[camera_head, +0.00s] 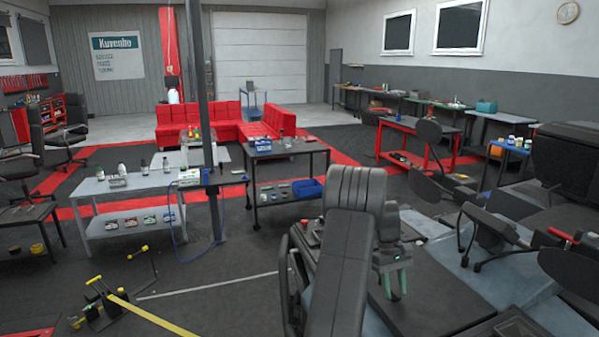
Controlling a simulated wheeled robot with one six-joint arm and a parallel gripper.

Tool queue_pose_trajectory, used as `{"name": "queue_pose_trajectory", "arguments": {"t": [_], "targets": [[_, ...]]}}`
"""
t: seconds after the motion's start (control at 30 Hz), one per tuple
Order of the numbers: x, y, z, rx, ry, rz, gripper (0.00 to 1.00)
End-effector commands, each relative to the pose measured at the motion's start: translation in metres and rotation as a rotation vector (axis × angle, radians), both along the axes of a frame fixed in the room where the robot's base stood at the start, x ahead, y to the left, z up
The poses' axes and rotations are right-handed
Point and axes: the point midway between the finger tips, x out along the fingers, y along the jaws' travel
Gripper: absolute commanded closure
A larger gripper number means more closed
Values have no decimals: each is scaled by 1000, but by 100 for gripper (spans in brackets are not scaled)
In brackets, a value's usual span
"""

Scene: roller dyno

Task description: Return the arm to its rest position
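My arm (345,250) shows in the head view as thick dark grey links, folded up close to my body at the lower middle. My gripper (395,284) hangs just right of the links, with its greenish fingers pointing down. A gap shows between the two fingers and nothing is seen in it, so it is open and empty. The gripper is above a dark flat surface at the lower right. Part of the arm's base and lower joints is hidden behind the nearest link.
A grey workbench (130,188) with bottles and a black cart (262,152) stand beyond me, near a dark post (208,120). Black chair-like machines (500,215) crowd the right. A yellow bar (150,315) lies at the lower left. Floor is open at left centre.

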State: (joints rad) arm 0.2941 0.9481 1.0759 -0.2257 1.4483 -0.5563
Motion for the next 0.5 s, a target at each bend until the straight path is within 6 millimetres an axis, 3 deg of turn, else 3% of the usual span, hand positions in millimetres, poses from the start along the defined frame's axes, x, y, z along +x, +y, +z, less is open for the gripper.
{"name": "queue_pose_trajectory", "arguments": {"t": [0.5], "targets": [[-2,6,-1,-1,-4,551,65]]}}
